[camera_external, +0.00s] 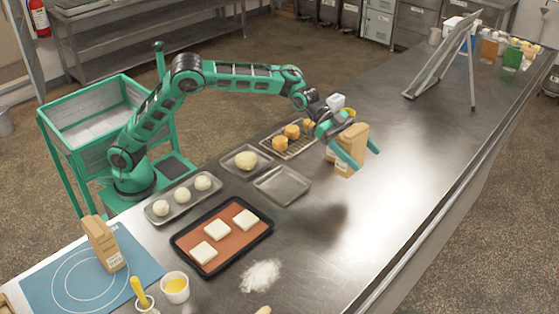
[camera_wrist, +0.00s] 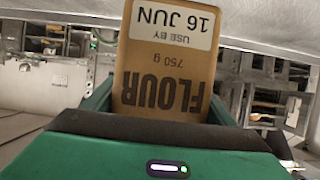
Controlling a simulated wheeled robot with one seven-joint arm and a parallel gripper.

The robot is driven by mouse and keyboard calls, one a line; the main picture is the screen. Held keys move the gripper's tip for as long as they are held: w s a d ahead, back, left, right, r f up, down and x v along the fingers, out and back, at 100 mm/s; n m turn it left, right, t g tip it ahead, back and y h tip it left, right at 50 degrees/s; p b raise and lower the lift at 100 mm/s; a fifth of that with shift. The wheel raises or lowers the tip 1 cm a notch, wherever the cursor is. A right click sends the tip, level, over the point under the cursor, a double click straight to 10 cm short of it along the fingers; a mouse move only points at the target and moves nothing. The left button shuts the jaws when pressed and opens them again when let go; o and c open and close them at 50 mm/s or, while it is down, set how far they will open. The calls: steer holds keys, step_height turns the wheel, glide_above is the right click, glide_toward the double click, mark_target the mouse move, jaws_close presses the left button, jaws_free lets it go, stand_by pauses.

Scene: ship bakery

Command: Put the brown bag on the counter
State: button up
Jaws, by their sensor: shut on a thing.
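A brown paper bag (camera_external: 350,150) with a white label is held between the green fingers of my gripper (camera_external: 362,157), over the middle of the steel counter (camera_external: 420,150). In the wrist view the bag (camera_wrist: 165,70) reads "FLOUR 750 g", upside down in the picture, and fills the space between the fingers. My gripper is shut on it. The bag looks about upright; whether its base touches the counter I cannot tell. A second brown bag (camera_external: 103,243) stands on the blue mat (camera_external: 140,258) at the near left end of the counter.
An empty metal tray (camera_external: 283,185), a rack with orange buns (camera_external: 291,132), a tray of dough balls (camera_external: 183,199) and a baking tray with white squares (camera_external: 222,233) lie left of the bag. A slanted stand (camera_external: 440,65) stands farther back. The counter's right side is clear.

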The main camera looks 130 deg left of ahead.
step_height(320, 180, down, 10)
steer(key=shift+s+r, duration=0.1)
steer(key=shift+v, duration=3)
